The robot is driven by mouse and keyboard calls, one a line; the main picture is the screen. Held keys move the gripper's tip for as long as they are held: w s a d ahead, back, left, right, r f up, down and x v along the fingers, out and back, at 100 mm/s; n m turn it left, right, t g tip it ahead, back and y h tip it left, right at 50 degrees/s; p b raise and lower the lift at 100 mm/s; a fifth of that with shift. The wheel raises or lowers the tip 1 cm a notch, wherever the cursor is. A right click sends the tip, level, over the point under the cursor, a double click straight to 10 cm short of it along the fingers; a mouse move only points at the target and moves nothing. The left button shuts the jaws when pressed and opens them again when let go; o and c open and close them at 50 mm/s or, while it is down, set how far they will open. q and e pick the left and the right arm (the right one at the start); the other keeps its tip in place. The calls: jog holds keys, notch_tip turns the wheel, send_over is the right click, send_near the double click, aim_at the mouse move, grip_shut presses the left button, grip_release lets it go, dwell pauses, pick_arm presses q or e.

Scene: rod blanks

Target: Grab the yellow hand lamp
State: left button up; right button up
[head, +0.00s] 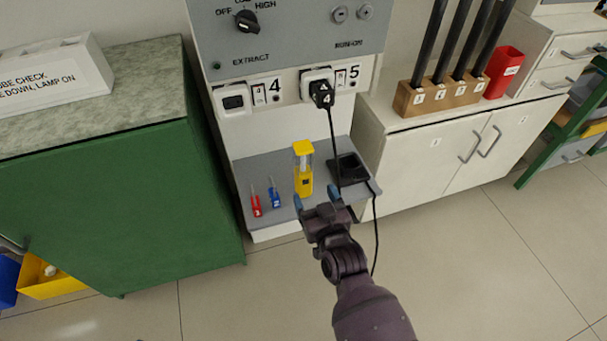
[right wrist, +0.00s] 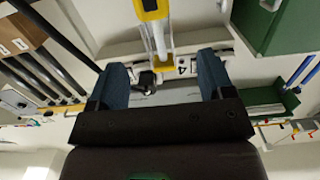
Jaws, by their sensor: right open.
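The yellow hand lamp (head: 304,181) stands upright on the grey shelf (head: 262,169), with a clear tube between its yellow body and yellow cap. In the right wrist view the lamp (right wrist: 152,9) shows at the top centre, cut by the frame edge. My right gripper (head: 316,196) is open and empty, just in front of the lamp and slightly to its right. Its blue fingers in the right wrist view (right wrist: 163,80) are spread apart, with the lamp beyond them. My left gripper is in neither view.
A green cabinet (head: 130,210) stands at the left.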

aim_at(306, 173)
jog(key=b+x, duration=0.1)
jog(key=x, duration=0.3)
jog(key=shift+a, duration=0.1)
jog(key=shift+w+a, duration=0.1)
jog(key=shift+w, duration=0.5)
jog(key=shift+w+a+f, duration=0.1)
jog(key=shift+w, duration=0.15)
jog(key=b+x, duration=0.1)
jog(key=x, duration=0.2)
jog(key=shift+w+f+b, duration=0.25)
jog(key=shift+w+b, duration=0.1)
jog(key=shift+w, duration=0.05)
jog(key=shift+w+r, duration=0.15)
jog(key=shift+w, duration=0.2)
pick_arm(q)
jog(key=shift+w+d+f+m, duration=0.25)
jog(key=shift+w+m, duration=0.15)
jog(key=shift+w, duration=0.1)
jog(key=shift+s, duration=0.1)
pick_arm(e)
jog(key=shift+c, duration=0.3)
